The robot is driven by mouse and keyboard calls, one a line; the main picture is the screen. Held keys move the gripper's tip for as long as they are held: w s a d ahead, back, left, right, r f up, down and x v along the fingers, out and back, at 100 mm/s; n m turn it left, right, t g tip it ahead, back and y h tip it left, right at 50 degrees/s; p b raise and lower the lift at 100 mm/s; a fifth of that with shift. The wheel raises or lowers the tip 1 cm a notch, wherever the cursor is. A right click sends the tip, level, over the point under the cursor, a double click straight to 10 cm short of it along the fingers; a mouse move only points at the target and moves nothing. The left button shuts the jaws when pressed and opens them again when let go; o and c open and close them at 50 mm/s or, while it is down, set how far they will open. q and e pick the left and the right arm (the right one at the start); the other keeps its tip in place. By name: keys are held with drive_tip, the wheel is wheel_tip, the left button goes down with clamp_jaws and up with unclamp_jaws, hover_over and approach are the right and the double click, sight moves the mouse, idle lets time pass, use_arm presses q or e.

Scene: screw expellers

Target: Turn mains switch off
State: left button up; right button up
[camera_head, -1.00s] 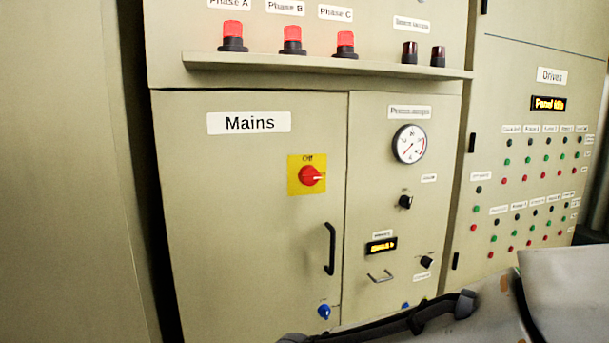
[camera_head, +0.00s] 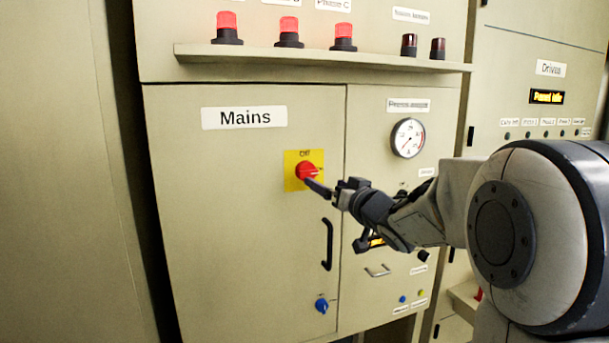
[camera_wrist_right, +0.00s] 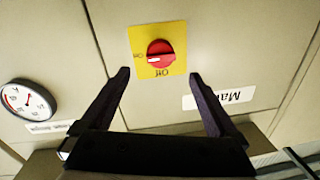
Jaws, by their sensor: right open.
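The mains switch is a red rotary knob (camera_head: 307,171) on a yellow plate (camera_head: 291,184), on the cabinet door labelled Mains (camera_head: 243,117). In the right wrist view the red knob (camera_wrist_right: 160,53) appears upside down, ahead of and between the fingertips, with its white mark pointing left towards the side lettering. My right gripper (camera_head: 318,188) comes in from the right in the head view, its fingertips close to the knob's lower right. In the wrist view the right gripper (camera_wrist_right: 158,76) is open and empty, with its fingers spread wide. My left gripper is out of view.
A black door handle (camera_head: 327,245) and a blue knob (camera_head: 321,305) are below the switch. A pressure gauge (camera_head: 408,138) is to the right. A shelf (camera_head: 320,62) with red lamps juts out above. The door's left part is clear.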

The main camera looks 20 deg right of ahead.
sight(310, 175)
drive_tip(key=w+p, duration=0.1)
drive_tip(key=w, duration=0.2)
drive_tip(key=w+p, duration=0.1)
drive_tip(key=w, duration=0.2)
drive_tip(key=w+a+p, duration=0.1)
drive_tip(key=w, duration=0.2)
drive_tip(key=shift+w+a, duration=0.1)
drive_tip(key=shift+c, duration=0.3)
clamp_jaws()
